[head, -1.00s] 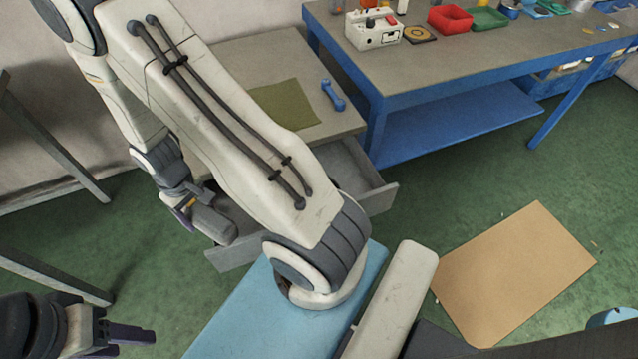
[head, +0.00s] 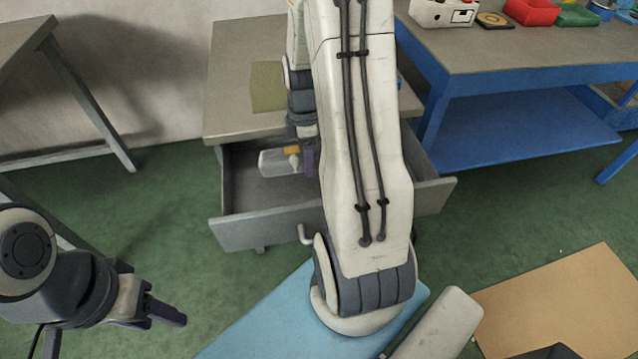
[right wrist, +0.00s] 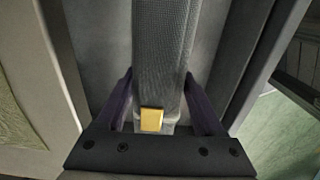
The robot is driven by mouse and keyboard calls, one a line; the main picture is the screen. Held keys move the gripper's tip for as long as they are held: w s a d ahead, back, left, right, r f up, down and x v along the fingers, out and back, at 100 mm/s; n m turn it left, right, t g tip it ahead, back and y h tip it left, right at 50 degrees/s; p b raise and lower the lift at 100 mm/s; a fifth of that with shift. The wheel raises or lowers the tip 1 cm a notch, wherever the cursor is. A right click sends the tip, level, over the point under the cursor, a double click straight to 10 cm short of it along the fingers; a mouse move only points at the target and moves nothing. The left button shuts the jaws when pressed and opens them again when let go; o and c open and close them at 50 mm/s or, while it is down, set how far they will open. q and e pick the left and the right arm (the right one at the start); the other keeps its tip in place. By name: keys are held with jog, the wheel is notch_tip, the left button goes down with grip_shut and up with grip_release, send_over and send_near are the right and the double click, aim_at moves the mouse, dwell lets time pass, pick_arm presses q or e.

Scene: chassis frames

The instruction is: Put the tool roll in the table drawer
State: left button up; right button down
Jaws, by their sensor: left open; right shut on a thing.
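The tool roll (right wrist: 165,50) is a grey textured roll with a yellow tag, seen in the right wrist view between my right gripper's purple fingers. My right gripper (right wrist: 160,88) is shut on it. The grey table drawer (head: 265,229) is pulled out. The roll is over or inside it; I cannot tell whether it touches the bottom. My left gripper (head: 178,317) is open and empty over the floor at lower left.
An olive cloth (head: 266,87) lies on the small table (head: 232,62). A blue workbench (head: 510,130) stands at right. A cardboard sheet (head: 560,295) lies on the green floor.

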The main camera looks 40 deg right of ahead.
aim_at(308, 189)
notch_tip(308, 189, down, 9)
jog(key=shift+f+b, duration=0.1)
jog(key=shift+b, duration=0.95)
grip_release()
jog(key=shift+f, duration=0.15)
notch_tip(308, 189, up, 12)
jog(key=p, duration=0.3)
jog(key=shift+s+r, duration=0.1)
jog(key=shift+r, duration=0.1)
